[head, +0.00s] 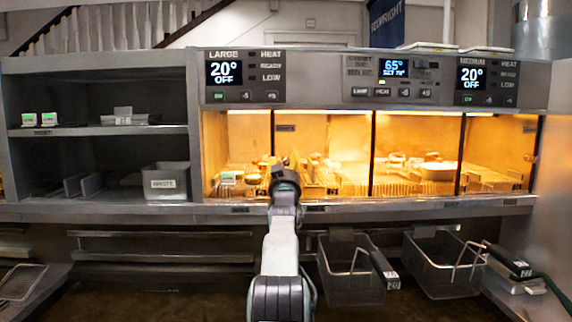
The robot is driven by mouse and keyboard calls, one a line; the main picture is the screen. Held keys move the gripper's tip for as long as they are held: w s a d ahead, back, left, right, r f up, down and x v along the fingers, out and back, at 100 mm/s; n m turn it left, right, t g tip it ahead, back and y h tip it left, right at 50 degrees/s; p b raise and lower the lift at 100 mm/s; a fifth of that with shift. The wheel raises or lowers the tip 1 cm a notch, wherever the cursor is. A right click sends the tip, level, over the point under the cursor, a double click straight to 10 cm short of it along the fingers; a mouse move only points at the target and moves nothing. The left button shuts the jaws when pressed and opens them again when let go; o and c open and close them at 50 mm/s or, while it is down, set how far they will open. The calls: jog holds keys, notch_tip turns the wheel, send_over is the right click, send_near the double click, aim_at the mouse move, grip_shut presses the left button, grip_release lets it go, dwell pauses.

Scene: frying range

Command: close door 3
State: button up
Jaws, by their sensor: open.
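A lit holding cabinet (373,150) with several bays runs across the middle right of the head view, glowing orange behind dark upright dividers. No door number is legible, so I cannot tell which panel is door 3 or whether it is open or shut. My gripper (285,172) is in front of the cabinet's left part, at the end of my raised arm. It is seen from behind and hides part of the bay behind it. Its fingertips are hard to make out, and nothing shows held in it. I cannot tell whether it touches the cabinet.
Control panels (245,77) sit above the bays. Dark open shelves (100,131) with a grey bin (166,181) stand at the left. A steel ledge (420,203) runs below the bays. Two wire baskets (350,270) (445,268) with protruding handles hang at the lower right.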

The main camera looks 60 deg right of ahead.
jog(key=shift+o, duration=0.2)
grip_shut()
dwell(0.4)
